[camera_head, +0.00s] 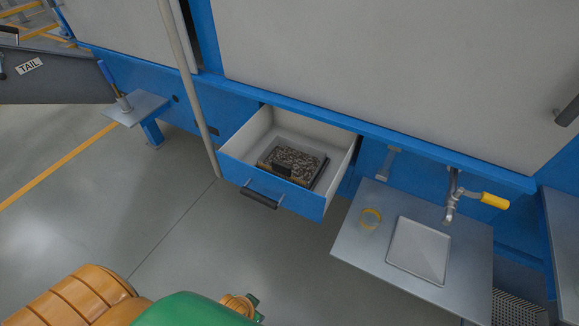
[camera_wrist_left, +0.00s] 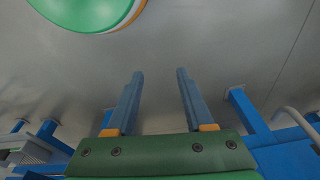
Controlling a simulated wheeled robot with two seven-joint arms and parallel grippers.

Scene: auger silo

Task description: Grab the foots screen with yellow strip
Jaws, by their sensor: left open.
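A dark, grainy-topped rectangular piece (camera_head: 291,163) lies in the open drawer in the head view. A tan edge shows along its front, but I cannot tell for sure whether it is the foots screen or whether it bears a yellow strip. My left gripper (camera_wrist_left: 160,73) is open and empty in the left wrist view, with its two grey fingers apart over bare floor. In the head view my orange and green arm shows at the bottom left, well short of the drawer; its fingers are not visible there. My right gripper is not in view.
The drawer (camera_head: 270,198) has a blue front and a black handle (camera_head: 258,199). A slanted pole (camera_head: 190,90) stands left. The floor in front is clear.

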